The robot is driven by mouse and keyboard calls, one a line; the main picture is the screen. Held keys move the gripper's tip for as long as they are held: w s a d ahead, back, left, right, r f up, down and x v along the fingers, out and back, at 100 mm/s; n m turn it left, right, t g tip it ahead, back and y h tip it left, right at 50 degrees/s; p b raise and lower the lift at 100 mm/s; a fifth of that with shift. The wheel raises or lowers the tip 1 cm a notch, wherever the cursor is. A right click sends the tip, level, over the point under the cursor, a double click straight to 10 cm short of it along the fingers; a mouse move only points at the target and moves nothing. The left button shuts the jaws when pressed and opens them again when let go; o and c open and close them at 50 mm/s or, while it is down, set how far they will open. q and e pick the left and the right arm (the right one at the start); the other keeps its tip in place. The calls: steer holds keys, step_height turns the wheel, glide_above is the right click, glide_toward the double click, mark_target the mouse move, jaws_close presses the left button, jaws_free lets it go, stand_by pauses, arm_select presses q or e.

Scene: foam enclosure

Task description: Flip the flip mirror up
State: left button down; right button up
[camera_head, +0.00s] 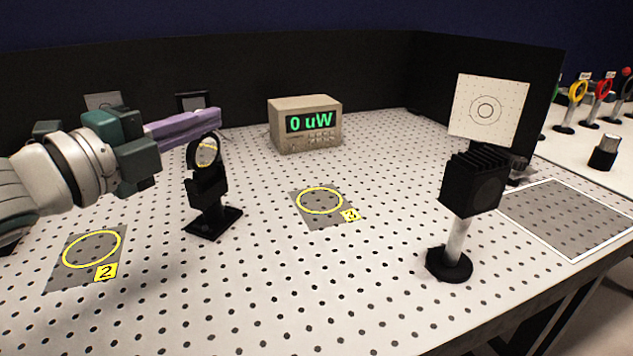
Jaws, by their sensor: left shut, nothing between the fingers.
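The flip mirror is a round mirror in a black ring (207,152) on a black mount (208,190) with a flat foot on the perforated table. The ring stands upright above the mount. My left gripper (212,118) comes in from the left with its purple fingers shut and nothing between them. Its fingertips are just above the ring's top in the picture; I cannot tell whether they touch it. My right gripper is not in view.
A power meter (305,124) reading "0 uW" stands at the back. A black finned block on a post (472,185) and a white target card (488,108) stand at right. The front middle is clear.

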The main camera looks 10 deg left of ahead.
arm_select(q)
steer(key=shift+w+a+r+n, duration=0.15)
steer(key=shift+a+n, duration=0.5)
steer(key=shift+n, duration=0.15)
steer(key=p+v, duration=0.4)
steer(key=v, duration=0.6)
stand_by(0.5)
